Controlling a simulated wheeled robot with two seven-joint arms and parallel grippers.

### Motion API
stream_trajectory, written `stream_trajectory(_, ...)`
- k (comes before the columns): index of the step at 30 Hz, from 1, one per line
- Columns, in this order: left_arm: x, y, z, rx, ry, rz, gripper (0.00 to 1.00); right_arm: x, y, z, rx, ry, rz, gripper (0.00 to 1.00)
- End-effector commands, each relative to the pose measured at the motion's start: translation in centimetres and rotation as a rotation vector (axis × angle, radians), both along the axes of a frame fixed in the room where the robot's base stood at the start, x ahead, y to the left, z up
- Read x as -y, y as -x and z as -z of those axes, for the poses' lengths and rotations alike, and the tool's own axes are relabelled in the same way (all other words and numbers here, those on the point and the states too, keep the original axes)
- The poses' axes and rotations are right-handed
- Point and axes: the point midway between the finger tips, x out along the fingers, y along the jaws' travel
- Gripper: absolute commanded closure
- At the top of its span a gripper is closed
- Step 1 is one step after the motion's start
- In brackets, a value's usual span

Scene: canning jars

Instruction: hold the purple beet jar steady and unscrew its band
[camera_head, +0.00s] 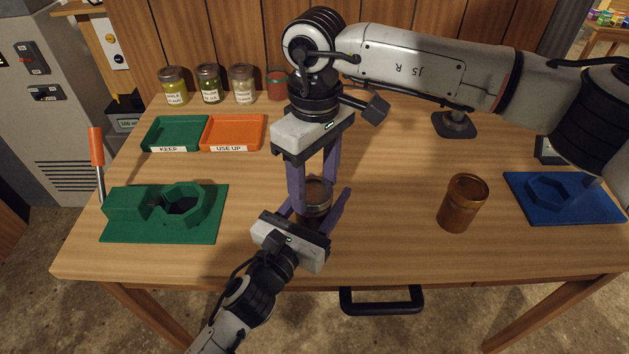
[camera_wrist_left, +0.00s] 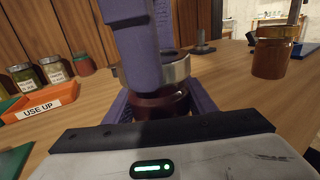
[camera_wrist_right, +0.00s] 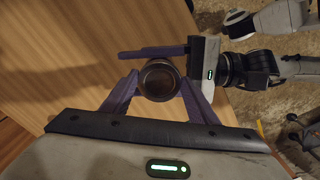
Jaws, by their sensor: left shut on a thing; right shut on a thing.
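The beet jar (camera_head: 314,205) stands upright near the table's front edge, mostly hidden by my grippers. In the left wrist view its dark purple-red body (camera_wrist_left: 158,104) shows below a silver band (camera_wrist_left: 178,70). My left gripper (camera_head: 317,208) comes in low from the front and is shut on the jar's body. My right gripper (camera_head: 313,188) points down from above and is shut on the band. In the right wrist view the round jar top (camera_wrist_right: 159,80) sits between the right fingers. The band appears seated on the jar; I cannot tell whether it is loose.
An amber-brown jar (camera_head: 462,205) stands to the right, before a blue fixture (camera_head: 595,208). A green fixture (camera_head: 118,228) lies left. Behind are a green KEEP tray (camera_head: 150,133), an orange USE UP tray (camera_head: 260,134) and several jars (camera_head: 209,84). Bare table separates the beet and brown jars.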

Motion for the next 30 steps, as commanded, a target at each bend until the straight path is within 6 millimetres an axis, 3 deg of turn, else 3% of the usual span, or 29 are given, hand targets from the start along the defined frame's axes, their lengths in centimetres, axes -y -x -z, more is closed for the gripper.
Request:
stream_trajectory(4, 0.0, 0.0, 0.0, 0.000, 0.000, 0.000, 0.76, 0.0, 0.0, 0.0, 0.000, 0.000, -0.104, 0.73)
stream_trajectory(11, 0.0, 0.0, 0.0, 0.000, 0.000, 0.000, 0.76, 0.0, 0.0, 0.0, 0.000, 0.000, -0.113, 0.73)
stream_trajectory(12, 0.0, 0.0, 0.0, 0.000, 0.000, 0.000, 0.76, 0.0, 0.0, 0.1, 0.000, 0.000, -0.112, 0.40)
stream_trajectory(15, 0.0, 0.0, 0.0, 0.000, 0.000, 0.000, 0.76, 0.0, 0.0, 0.1, 0.000, 0.000, -0.112, 0.24)
stream_trajectory(25, 0.0, 0.0, 0.0, 0.000, 0.000, 0.000, 0.76, 0.0, -0.1, -0.3, 0.001, 0.000, -0.110, 0.24)
stream_trajectory(30, 0.0, 0.0, 0.0, -0.001, 0.000, 0.000, 0.76, 0.0, -0.1, -2.6, 0.004, -0.001, -0.111, 0.24)
